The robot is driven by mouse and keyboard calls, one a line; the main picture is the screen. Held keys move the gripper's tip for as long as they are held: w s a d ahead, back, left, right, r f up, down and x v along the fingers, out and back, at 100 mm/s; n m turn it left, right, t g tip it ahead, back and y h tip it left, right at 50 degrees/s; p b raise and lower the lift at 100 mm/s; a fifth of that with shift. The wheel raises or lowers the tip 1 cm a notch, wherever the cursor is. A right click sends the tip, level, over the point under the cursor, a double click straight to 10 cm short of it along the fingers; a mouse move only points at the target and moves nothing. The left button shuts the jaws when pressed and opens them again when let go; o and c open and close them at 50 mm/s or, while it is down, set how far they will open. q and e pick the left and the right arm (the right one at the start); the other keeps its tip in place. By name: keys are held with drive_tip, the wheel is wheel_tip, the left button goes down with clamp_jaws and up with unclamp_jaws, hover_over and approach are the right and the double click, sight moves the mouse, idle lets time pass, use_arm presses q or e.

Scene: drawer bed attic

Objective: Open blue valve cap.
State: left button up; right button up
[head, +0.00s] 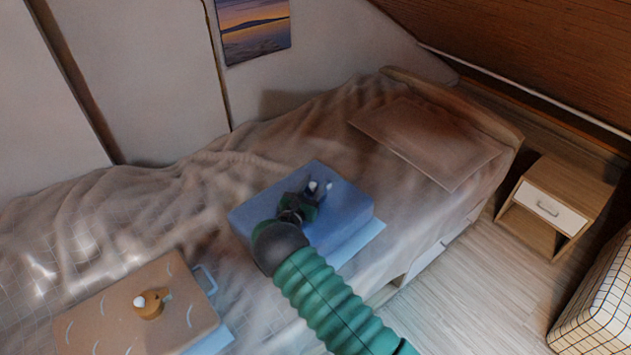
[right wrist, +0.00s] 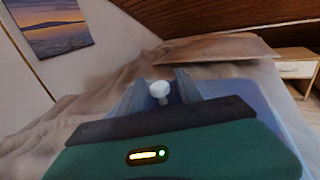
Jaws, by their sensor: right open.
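A blue block (head: 255,215) lies on the bed. My right gripper (head: 319,188) reaches over its top from the lower right in the head view. A small white knob (head: 312,186) shows by the fingertips. In the right wrist view the white knob (right wrist: 160,90) stands on a short stem between the two fingers of my right gripper (right wrist: 159,88), with visible gaps on both sides. The fingers are open. The blue block (right wrist: 240,92) also shows there, behind and beside the fingers. The gripper body hides the knob's base and part of the block. My left gripper is not in view.
A tan block (head: 90,310) with an orange cap (head: 150,303) and a blue handle (head: 207,279) lies on the bed at lower left. A pillow (head: 425,140) lies at the bed's head. A nightstand (head: 562,205) stands at right. The sloped wooden ceiling (head: 550,45) is at upper right.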

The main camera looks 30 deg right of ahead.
drive_tip(key=shift+a+r, duration=0.15)
drive_tip(key=shift+s+a, duration=0.1)
drive_tip(key=shift+a, duration=0.05)
drive_tip(key=shift+c, duration=1)
drive_tip(key=c, duration=0.5)
drive_tip(key=shift+d, duration=0.2)
clamp_jaws()
